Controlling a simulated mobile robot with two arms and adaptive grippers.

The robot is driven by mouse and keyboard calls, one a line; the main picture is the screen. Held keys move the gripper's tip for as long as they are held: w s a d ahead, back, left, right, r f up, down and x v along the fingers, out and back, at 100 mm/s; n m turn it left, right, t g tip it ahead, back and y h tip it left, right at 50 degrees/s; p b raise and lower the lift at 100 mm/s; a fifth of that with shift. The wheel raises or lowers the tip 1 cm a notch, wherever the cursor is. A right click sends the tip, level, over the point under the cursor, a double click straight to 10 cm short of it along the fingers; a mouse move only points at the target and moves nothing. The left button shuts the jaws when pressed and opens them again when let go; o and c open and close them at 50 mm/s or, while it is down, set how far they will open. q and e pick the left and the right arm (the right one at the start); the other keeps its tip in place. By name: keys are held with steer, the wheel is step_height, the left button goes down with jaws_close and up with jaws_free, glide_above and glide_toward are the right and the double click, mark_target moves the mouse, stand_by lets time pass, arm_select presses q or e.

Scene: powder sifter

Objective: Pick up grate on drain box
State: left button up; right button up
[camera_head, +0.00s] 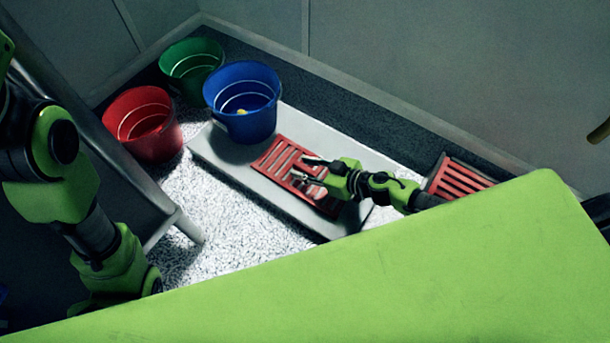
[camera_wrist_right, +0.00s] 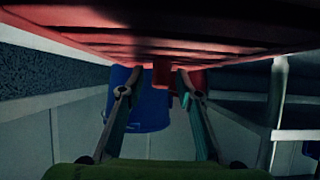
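A red slatted grate (camera_head: 277,153) lies on a long pale grey slab (camera_head: 230,167) on the floor. In the right wrist view the gripper (camera_wrist_right: 158,76) is open, and red slats (camera_wrist_right: 140,42) fill the top of the picture, very close to the fingers. Whether they touch is unclear. A second red grate (camera_head: 462,179) sits in a dark-sided box on the right, partly hidden by a green surface. My left gripper is not in view.
A blue bucket (camera_head: 243,118), a green bucket (camera_head: 187,66) and a red bucket (camera_head: 142,127) stand near the slab's left end. Walls stand behind. A large green surface (camera_head: 400,275) covers the foreground.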

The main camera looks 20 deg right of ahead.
steer(key=shift+w, duration=0.1)
jaws_close()
steer(key=shift+a, duration=0.1)
steer(key=shift+r, duration=0.1)
